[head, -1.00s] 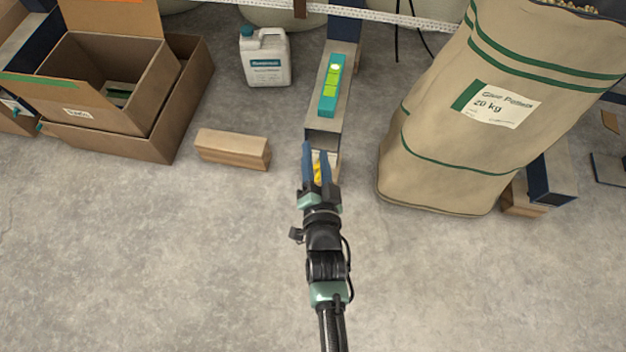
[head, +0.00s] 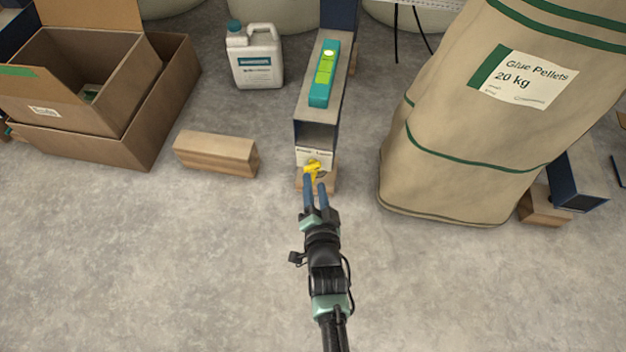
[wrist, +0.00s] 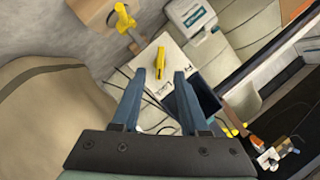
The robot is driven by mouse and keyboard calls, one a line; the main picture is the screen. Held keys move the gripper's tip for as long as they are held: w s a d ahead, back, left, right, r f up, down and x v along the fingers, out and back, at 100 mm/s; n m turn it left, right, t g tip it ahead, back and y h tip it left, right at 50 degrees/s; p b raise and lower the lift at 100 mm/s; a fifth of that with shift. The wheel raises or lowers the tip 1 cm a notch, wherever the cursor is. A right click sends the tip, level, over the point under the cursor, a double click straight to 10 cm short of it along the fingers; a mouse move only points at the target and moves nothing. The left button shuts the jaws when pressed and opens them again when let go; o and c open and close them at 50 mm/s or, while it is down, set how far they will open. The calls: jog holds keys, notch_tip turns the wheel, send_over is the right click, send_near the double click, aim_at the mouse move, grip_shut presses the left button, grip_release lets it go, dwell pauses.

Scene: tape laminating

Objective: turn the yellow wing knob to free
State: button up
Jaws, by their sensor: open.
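The yellow wing knob (head: 312,168) sits on the front of a blue-sided beam end, by a white label plate (head: 314,156). In the wrist view the knob (wrist: 160,63) stands on the white plate (wrist: 172,88), which has partly readable lettering including "Lock". My gripper (head: 314,183) is open and empty, just in front of the knob. In the wrist view the knob shows between and slightly beyond the tips of my gripper (wrist: 160,75). I see no contact. I cannot tell which mark the knob points to.
A teal level (head: 324,75) lies on the beam (head: 302,110). A wooden block (head: 215,152) and cardboard boxes (head: 150,120) are at left, a white jug (head: 255,60) behind. A large pellet sack (head: 450,130) stands close at right. The front floor is clear.

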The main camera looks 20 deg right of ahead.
aim_at(313, 170)
jog(key=shift+b+x, duration=1.75)
jog(key=shift+x, duration=0.4)
grip_shut()
